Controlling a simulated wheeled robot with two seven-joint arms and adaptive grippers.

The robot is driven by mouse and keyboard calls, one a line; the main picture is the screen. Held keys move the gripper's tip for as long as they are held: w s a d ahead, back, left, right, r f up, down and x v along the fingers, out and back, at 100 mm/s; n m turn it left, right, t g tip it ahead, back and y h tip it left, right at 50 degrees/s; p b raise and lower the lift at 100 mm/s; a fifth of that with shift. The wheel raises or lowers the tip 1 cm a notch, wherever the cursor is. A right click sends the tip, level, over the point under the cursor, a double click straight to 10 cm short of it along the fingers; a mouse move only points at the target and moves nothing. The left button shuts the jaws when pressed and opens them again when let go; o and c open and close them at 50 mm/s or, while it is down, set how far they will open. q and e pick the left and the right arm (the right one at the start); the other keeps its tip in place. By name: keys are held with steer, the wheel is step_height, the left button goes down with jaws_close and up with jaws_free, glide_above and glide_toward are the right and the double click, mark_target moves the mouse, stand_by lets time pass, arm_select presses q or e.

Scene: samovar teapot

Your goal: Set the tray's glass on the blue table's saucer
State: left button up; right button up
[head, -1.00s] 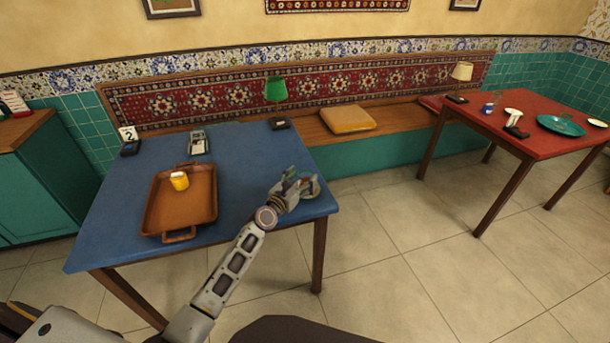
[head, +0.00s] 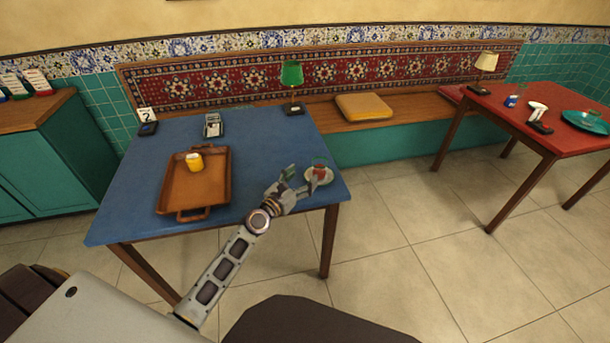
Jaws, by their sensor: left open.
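A small glass (head: 319,168) with reddish content stands upright on the white saucer (head: 328,180), near the right edge of the blue table (head: 255,150). My left gripper (head: 302,179) is open just left of the glass, its fingers pointing toward it. The fingers look empty and apart from the glass, though a small gap is hard to judge. The brown tray (head: 208,196) lies on the left part of the blue table. My right gripper is out of view.
A green lamp (head: 292,76), a card terminal (head: 213,125) and a number stand (head: 148,120) are along the table's back. The red table (head: 545,120) stands at the right, with floor between. The middle of the blue table is clear.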

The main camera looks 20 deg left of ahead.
arm_select(q)
steer(key=shift+s+a, duration=0.1)
steer(key=shift+s, duration=0.2)
stand_by(0.6)
